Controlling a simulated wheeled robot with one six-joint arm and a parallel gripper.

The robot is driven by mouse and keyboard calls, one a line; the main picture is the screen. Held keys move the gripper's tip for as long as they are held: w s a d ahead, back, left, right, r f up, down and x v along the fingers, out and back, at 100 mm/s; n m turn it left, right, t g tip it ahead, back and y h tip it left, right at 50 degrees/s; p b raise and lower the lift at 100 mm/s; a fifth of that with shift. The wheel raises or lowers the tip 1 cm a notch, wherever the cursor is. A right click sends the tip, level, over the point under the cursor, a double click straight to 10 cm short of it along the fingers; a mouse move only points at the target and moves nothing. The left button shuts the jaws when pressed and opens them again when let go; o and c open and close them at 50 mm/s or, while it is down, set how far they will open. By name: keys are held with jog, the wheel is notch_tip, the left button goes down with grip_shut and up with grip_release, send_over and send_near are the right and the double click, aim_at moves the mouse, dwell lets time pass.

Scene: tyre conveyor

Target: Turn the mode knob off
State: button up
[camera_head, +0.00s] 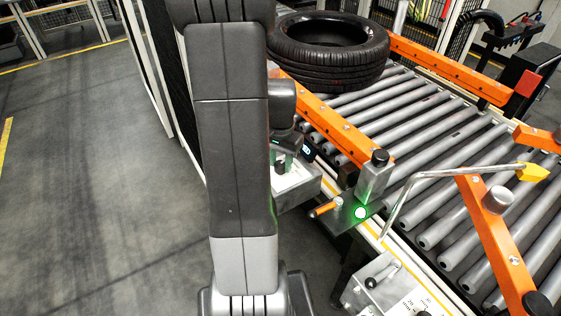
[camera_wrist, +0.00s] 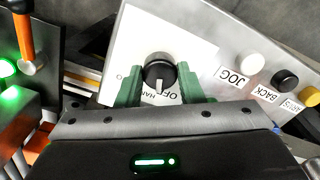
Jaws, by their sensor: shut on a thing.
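The mode knob (camera_wrist: 159,70) is round and black with a white pointer mark, on a white label plate of a grey control panel (camera_wrist: 140,28). The pointer faces down in the wrist view, toward partly hidden, upside-down lettering that includes "OFF". My gripper (camera_wrist: 160,80) has its two green fingers on either side of the knob and is shut on it. In the head view, my gripper (camera_head: 284,160) is over the panel (camera_head: 300,188) beside the conveyor, and the knob cannot be made out there.
A JOG-labelled white button (camera_wrist: 253,62), a black button (camera_wrist: 284,80) and a yellow button (camera_wrist: 310,95) sit right of the knob. An orange-handled lever (camera_head: 324,208) and a lit green button (camera_head: 360,212) are nearby. A tyre (camera_head: 330,60) lies on the roller conveyor (camera_head: 425,120).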

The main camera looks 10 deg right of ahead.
aim_at(280, 164)
jog(key=n, duration=0.5)
jog(key=shift+b, duration=0.4)
jog(key=shift+n, duration=0.3)
jog(key=o, duration=1)
notch_tip(280, 164, up, 14)
jog(key=shift+f, duration=0.1)
notch_tip(280, 164, down, 14)
jog(key=shift+r, duration=0.1)
dwell(0.5)
